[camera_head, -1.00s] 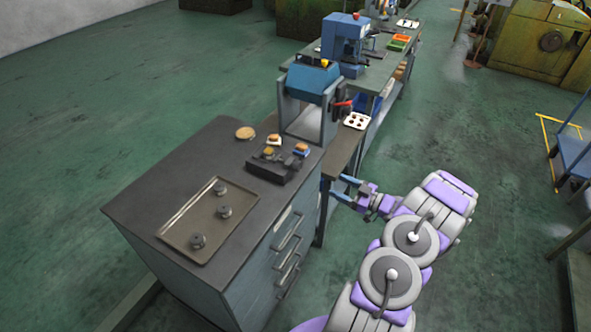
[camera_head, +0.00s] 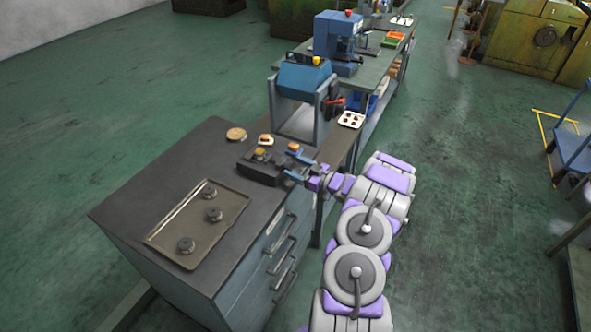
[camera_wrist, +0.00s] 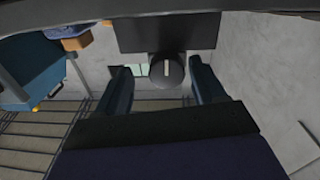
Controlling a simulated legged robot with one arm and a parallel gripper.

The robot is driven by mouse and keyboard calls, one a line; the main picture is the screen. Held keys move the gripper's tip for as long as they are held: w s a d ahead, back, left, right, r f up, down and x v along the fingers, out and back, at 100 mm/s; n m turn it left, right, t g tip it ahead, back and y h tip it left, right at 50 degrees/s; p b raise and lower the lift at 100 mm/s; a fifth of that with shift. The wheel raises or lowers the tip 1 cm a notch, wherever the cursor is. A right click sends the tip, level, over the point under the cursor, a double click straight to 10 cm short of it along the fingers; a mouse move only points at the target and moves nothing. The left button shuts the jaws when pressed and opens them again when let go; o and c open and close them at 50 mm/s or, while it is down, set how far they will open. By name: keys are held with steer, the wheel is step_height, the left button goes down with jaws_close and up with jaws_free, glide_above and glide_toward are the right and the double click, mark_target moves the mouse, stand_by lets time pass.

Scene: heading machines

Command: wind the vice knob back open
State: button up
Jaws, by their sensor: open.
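The dark vice (camera_head: 258,170) sits on the cabinet top near its right edge. In the wrist view its dark body (camera_wrist: 168,32) is at the top, with the round dark knob (camera_wrist: 167,72) below it, showing a pale bar mark on its face. My gripper (camera_head: 297,167) is at the right end of the vice, where it hides the knob from the head view. In the wrist view my gripper (camera_wrist: 159,70) is open, with one blue finger on each side of the knob. I see a gap at the left finger; contact on the right is unclear.
A tray (camera_head: 163,233) with three dark round parts lies on the cabinet top (camera_head: 130,190). A round tan disc (camera_head: 236,134) and a small orange-topped block (camera_head: 265,140) are behind the vice. A teal machine (camera_head: 303,77) stands beyond. Drawer handles (camera_head: 283,233) stick out below.

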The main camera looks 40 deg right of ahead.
steer(key=shift+w, duration=0.15)
steer(key=shift+a, duration=0.15)
steer(key=shift+a+r, duration=0.15)
steer(key=shift+a, duration=0.5)
steer(key=shift+c, duration=0.7)
steer(key=shift+d, duration=0.5)
steer(key=c, duration=0.6)
steer(key=shift+a, duration=0.1)
steer(key=c, duration=0.3)
